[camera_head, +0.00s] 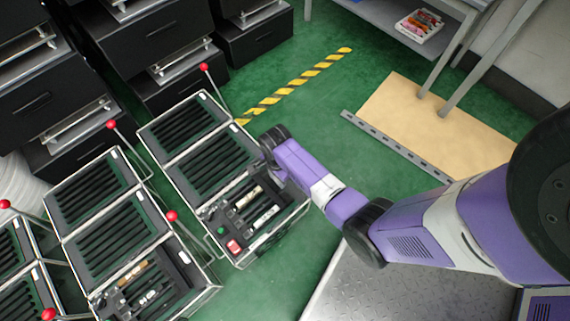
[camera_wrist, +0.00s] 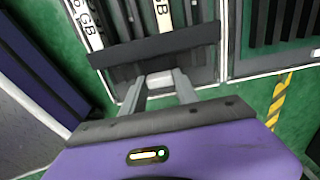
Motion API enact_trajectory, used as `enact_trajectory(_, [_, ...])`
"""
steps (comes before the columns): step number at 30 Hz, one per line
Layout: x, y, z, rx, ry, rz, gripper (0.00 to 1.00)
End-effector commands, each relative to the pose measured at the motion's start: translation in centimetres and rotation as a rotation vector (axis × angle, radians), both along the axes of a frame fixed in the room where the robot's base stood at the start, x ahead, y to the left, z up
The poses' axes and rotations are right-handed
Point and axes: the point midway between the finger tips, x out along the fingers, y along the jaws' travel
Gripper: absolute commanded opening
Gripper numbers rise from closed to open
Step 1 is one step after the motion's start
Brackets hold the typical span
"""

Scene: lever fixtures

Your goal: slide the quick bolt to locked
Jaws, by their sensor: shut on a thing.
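In the wrist view, my gripper (camera_wrist: 160,92) has its two grey fingers on either side of a small pale block (camera_wrist: 161,79), which looks like the handle of the quick bolt. The fingers are shut on it. A dark bar (camera_wrist: 155,46) crosses just beyond the fingertips and hides part of the fixture.
The fixture carries a red button (camera_head: 233,246), a green button (camera_head: 222,231) and a red-ball lever (camera_head: 204,67). Similar racks stand at left, black drawer units (camera_head: 150,45) behind. A tan board (camera_head: 420,120) lies at right. Green floor by the striped tape (camera_head: 300,83) is clear.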

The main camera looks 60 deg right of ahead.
Motion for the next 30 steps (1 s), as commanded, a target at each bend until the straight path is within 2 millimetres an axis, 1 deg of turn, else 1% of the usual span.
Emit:
enact_trajectory(1, [0.1, 0.4, 0.2, 0.002, 0.002, 0.003, 0.00])
enact_trajectory(3, [0.1, 0.6, 0.1, 0.002, 0.002, 0.002, 0.00])
enact_trajectory(11, [0.2, 0.8, 0.0, 0.004, 0.000, 0.002, 0.00])
enact_trajectory(12, [0.2, 0.9, 0.0, 0.005, 0.000, 0.003, 0.42])
enact_trajectory(15, [0.2, 0.8, 0.0, 0.004, 0.000, 0.002, 0.58])
enact_trajectory(25, [0.2, 0.6, 0.3, 0.001, 0.000, 0.001, 0.58])
enact_trajectory(28, [0.2, 0.6, 1.3, 0.000, -0.002, 0.001, 0.58])
enact_trajectory(30, [0.2, 0.7, 2.5, 0.001, -0.001, 0.002, 0.58])
